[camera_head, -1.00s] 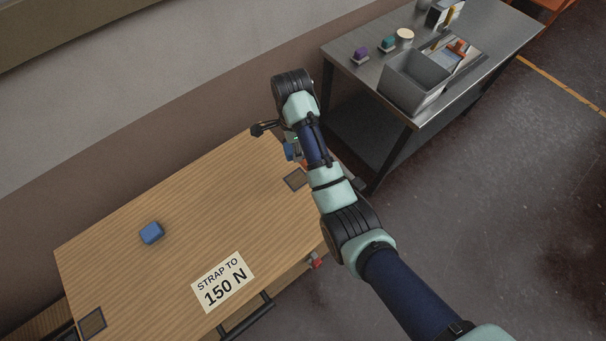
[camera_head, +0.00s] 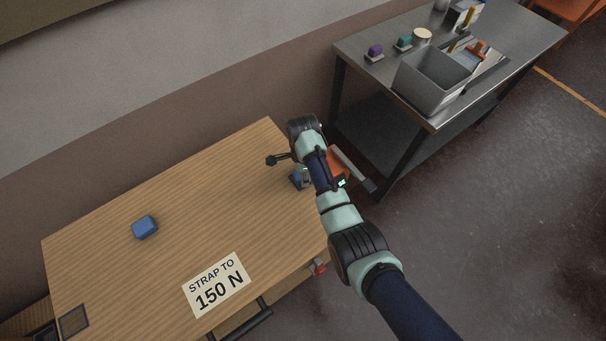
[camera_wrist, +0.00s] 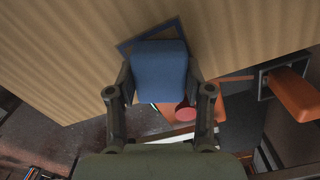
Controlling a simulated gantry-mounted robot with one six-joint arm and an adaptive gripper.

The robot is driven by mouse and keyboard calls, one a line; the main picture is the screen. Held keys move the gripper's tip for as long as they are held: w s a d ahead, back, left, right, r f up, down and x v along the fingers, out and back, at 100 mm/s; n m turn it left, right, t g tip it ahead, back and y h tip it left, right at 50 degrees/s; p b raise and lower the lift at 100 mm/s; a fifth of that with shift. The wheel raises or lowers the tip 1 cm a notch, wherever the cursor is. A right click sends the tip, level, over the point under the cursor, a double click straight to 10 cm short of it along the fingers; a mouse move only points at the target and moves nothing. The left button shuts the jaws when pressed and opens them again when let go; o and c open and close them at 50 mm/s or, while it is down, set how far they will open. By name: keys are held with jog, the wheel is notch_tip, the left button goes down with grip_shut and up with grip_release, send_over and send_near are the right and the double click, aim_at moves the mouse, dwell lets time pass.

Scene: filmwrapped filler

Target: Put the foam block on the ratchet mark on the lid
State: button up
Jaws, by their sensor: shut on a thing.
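My gripper (camera_wrist: 159,92) is shut on a blue foam block (camera_wrist: 160,68), with a finger on each side. The block also shows partly beside my arm in the head view (camera_head: 297,180), by the right corner of the wooden lid (camera_head: 220,190). The dark outline of the ratchet mark (camera_wrist: 172,24) shows past the block's far end in the wrist view. The block covers most of the mark. I cannot tell whether the block touches the lid. In the head view my gripper (camera_head: 302,176) is largely hidden by my arm.
Another blue block (camera_head: 145,227) sits on the lid at left, near a "STRAP TO 150 N" label (camera_head: 217,285). A second dark mark (camera_head: 74,320) is at the lower left. An orange part (camera_wrist: 295,95) stands beside the lid. A steel table (camera_head: 520,40) holds a grey bin (camera_head: 430,85).

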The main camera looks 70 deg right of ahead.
jog(key=shift+d+r, duration=0.1)
jog(key=o, duration=0.9)
jog(key=shift+o, duration=0.2)
notch_tip(320, 180, up, 12)
jog(key=p, duration=0.4)
jog(key=shift+w, duration=0.1)
